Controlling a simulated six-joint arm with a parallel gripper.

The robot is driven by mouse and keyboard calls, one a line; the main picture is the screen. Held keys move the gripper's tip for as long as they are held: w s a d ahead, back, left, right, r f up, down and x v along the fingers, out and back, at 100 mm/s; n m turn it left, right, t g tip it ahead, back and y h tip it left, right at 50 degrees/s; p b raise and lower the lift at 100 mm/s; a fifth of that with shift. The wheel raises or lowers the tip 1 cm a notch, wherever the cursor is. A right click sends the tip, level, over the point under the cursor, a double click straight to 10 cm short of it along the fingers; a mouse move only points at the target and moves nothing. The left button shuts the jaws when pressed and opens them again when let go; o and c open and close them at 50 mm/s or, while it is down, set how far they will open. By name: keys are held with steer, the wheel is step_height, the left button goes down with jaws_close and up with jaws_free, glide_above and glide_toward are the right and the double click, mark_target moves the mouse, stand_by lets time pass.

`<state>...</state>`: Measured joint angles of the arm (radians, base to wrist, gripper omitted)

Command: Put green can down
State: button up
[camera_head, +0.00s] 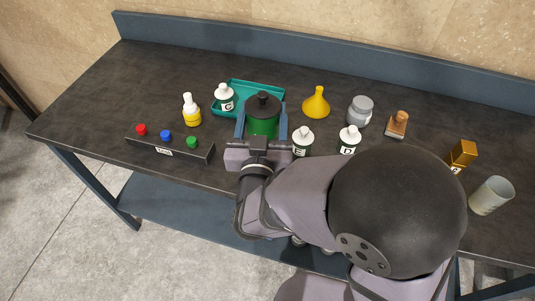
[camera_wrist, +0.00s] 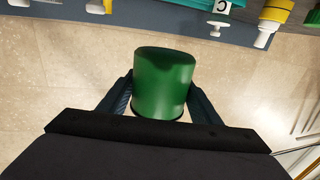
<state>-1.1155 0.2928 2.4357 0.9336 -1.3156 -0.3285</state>
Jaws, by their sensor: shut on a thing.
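The green can (camera_head: 262,124) with a dark lid sits between the two fingers of my gripper (camera_head: 263,127) in the head view. My gripper is shut on its sides. In the wrist view the green can (camera_wrist: 163,85) fills the space between my gripper's fingers (camera_wrist: 160,98). Behind and around the can in the head view is a teal tray (camera_head: 275,89) on the dark table. I cannot tell whether the can touches the tray or the table; its lower part is hidden by my gripper.
White bottle C (camera_head: 224,97) stands at the tray's left. Bottles E (camera_head: 302,141) and D (camera_head: 348,140) stand to the right. A yellow funnel (camera_head: 316,103), grey jar (camera_head: 360,111), yellow bottle (camera_head: 191,110) and button box (camera_head: 168,146) are nearby. The table's left end (camera_head: 100,95) is clear.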

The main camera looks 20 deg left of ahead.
step_height(320, 180, down, 3)
steer(key=shift+r+b, duration=0.15)
steer(key=shift+b, duration=0.65)
steer(key=shift+f, duration=4.7)
steer(key=shift+f, duration=0.15)
steer(key=shift+f+b, duration=0.15)
steer(key=shift+b, duration=0.25)
steer(key=o, duration=1.2)
